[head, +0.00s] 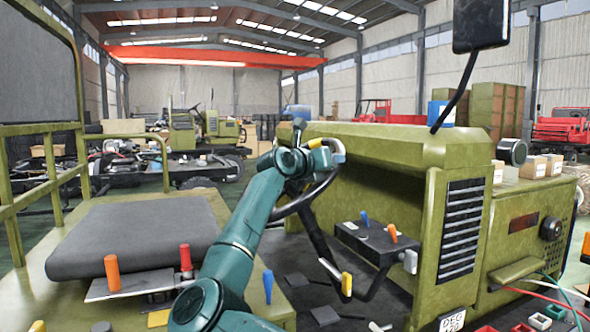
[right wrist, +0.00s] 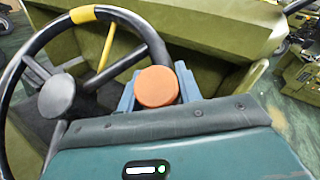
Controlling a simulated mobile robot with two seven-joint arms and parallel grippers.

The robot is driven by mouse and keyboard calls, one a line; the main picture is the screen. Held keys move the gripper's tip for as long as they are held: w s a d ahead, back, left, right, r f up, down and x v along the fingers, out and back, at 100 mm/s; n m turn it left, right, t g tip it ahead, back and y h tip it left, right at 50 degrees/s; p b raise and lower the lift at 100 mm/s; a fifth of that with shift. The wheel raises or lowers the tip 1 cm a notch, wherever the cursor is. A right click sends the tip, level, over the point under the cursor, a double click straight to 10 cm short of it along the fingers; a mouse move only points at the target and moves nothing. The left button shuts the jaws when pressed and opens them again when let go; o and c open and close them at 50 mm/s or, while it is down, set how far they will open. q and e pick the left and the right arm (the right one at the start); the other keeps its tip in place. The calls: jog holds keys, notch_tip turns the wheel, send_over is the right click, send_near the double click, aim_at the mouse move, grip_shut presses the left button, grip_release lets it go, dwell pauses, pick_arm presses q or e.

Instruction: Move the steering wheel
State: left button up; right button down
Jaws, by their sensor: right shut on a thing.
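The steering wheel has a black rim with a yellow band (right wrist: 82,14), a grey hub (right wrist: 57,95) and spokes, and fills the left of the right wrist view. An orange round knob (right wrist: 156,87) sits at its right side, between the blue fingers of my right gripper (right wrist: 157,90), which is shut on it. In the head view my right gripper (head: 330,155) is at the wheel's rim (head: 318,192), and my teal arm hides much of the wheel. My left gripper is not in view.
The olive vehicle hood (head: 390,145) stands right behind the wheel. A dark seat pad (head: 130,235) lies to the left. A black box with coloured levers (head: 375,240) and a yellow-ended lever (head: 346,284) are close to the right of the arm.

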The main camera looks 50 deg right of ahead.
aim_at(339, 150)
jog(key=d+r+n+t, duration=0.2)
jog(key=shift+s+d, duration=0.1)
jog(key=shift+d, duration=0.3)
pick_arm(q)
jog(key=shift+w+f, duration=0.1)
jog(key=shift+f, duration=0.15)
pick_arm(e)
jog(key=shift+w+d+r+n+t+y, duration=0.15)
jog(key=shift+d+r+n+t+y, duration=0.15)
jog(key=shift+d+n, duration=0.2)
jog(key=shift+w+d+r+n+t+y, duration=0.1)
jog(key=shift+d+n+t+y, duration=0.1)
jog(key=shift+d+n+t, duration=0.3)
jog(key=shift+a, duration=0.15)
jog(key=c, duration=1)
grip_release()
jog(key=shift+f, duration=0.1)
pick_arm(q)
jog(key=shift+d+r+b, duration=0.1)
jog(key=shift+b, duration=0.2)
pick_arm(e)
jog(key=shift+w+f, duration=0.1)
jog(key=shift+w, duration=0.05)
